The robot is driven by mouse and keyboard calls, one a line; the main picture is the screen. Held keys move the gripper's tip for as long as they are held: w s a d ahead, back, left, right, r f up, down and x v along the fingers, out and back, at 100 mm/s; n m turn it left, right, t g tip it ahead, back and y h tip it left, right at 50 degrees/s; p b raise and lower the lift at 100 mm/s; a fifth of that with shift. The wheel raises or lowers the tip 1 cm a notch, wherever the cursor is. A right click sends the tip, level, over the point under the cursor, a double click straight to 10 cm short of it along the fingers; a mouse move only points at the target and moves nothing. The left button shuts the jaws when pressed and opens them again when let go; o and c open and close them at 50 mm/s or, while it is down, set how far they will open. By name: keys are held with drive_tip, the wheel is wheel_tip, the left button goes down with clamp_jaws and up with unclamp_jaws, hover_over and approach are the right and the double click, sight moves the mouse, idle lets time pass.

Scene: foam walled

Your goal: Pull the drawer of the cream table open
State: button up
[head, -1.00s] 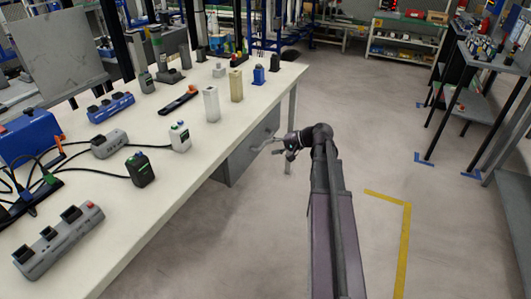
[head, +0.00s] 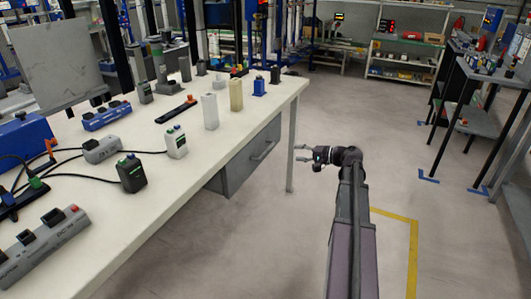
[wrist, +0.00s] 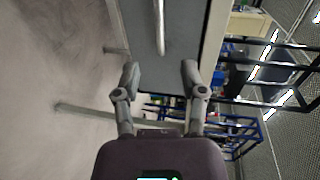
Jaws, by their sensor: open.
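The cream table (head: 150,195) runs along the left in the head view. Its grey drawer (head: 232,177) hangs under the near long edge and looks shut. A pale bar handle (head: 263,151) is on the drawer front. My gripper (head: 298,153) is open and empty, to the right of the handle and apart from it. In the wrist view the drawer front (wrist: 185,45) lies beyond my gripper (wrist: 160,72). The handle (wrist: 160,28) appears in line with the gap between the fingers, past the fingertips.
A table leg (head: 292,150) shows close to my gripper in the head view. Several blocks and devices with cables stand on the tabletop. A dark-framed workbench (head: 470,90) stands at the right, with clear floor (head: 385,160) between.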

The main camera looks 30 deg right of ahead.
sight(267, 149)
drive_tip(key=shift+a, duration=0.1)
drive_tip(key=shift+b+x, duration=1.4)
drive_tip(key=shift+x, duration=5.45)
clamp_jaws()
drive_tip(key=shift+a, duration=0.25)
drive_tip(key=shift+d, duration=0.2)
